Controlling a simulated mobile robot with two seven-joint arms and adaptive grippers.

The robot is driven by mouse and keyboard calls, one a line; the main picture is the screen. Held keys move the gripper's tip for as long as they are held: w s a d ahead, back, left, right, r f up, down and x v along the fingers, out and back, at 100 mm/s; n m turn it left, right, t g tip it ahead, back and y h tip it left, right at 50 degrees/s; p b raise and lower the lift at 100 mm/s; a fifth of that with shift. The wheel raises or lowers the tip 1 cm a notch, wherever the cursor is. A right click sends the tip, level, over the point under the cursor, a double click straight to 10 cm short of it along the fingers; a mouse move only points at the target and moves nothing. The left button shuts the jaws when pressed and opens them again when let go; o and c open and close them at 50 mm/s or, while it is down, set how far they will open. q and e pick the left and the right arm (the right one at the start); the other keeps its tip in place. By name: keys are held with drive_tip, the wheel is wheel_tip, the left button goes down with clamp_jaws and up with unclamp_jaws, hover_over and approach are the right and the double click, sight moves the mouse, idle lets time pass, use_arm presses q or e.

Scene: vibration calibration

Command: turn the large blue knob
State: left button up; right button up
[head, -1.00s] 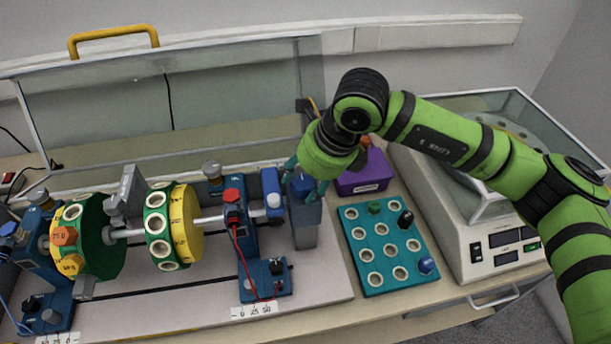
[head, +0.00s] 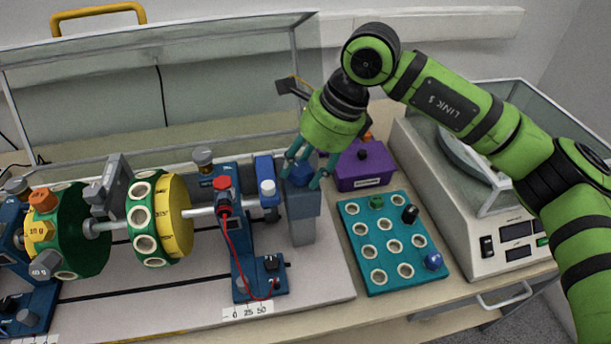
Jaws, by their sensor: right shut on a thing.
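My left gripper is not in view.
The rig's shaft carries two green-and-yellow discs (head: 172,215) at left, beside a blue bearing stand (head: 222,240). A purple box (head: 362,172) and a teal tray with holes (head: 350,268) lie to the right. A white balance machine (head: 455,235) stands beyond.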

drive_tip(key=n, duration=0.1)
drive_tip(key=b, duration=0.1)
drive_tip(key=n+g, duration=0.1)
drive_tip(key=shift+w+a+r+n, duration=0.15)
drive_tip(key=shift+w+r+n, duration=0.1)
drive_tip(key=shift+n, duration=0.05)
drive_tip(key=shift+w+r+n+g+b, duration=0.1)
drive_tip(key=shift+n+g+b, duration=0.5)
drive_tip(key=shift+n, duration=1.4)
drive_tip(key=o, duration=1.1)
drive_tip(key=shift+a, duration=0.15)
drive_tip(key=shift+d+r, duration=0.15)
drive_tip(key=shift+d, duration=0.15)
drive_tip(key=v, duration=1.1)
drive_tip(key=shift+w+a+r, duration=0.15)
drive_tip(key=shift+a+r, duration=0.1)
drive_tip(key=shift+a, duration=0.05)
